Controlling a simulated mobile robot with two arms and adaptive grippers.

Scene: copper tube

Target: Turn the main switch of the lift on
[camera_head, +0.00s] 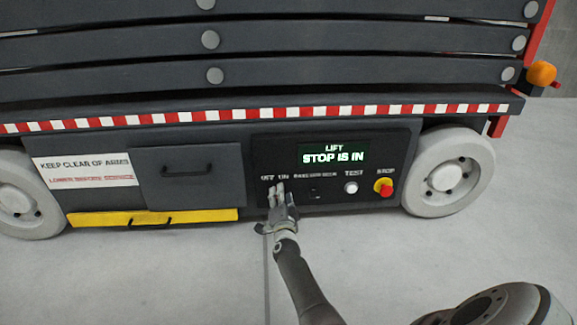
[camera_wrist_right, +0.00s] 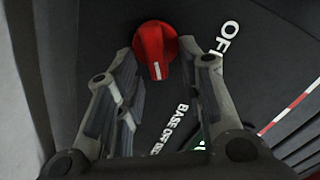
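The main switch is a red round knob (camera_wrist_right: 153,45) with a white mark, seen in the right wrist view between my right fingertips. Its mark points down in that view, away from the OFF label (camera_wrist_right: 230,40); the ON label is hidden there. In the head view OFF and ON print (camera_head: 275,177) shows on the lift's black panel (camera_head: 375,150), but my gripper hides the knob. My right gripper (camera_head: 277,187) is at the panel just below this print. Its fingers (camera_wrist_right: 168,65) are apart, one each side of the knob; contact is unclear. My left gripper is out of view.
The lift display (camera_head: 333,155) reads "LIFT STOP IS IN". Right of my gripper are a keyhole-like dark part (camera_head: 314,193), a white TEST button (camera_head: 351,187) and a red STOP button (camera_head: 384,187) on yellow. A yellow bar (camera_head: 150,217) is left. The floor in front is clear.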

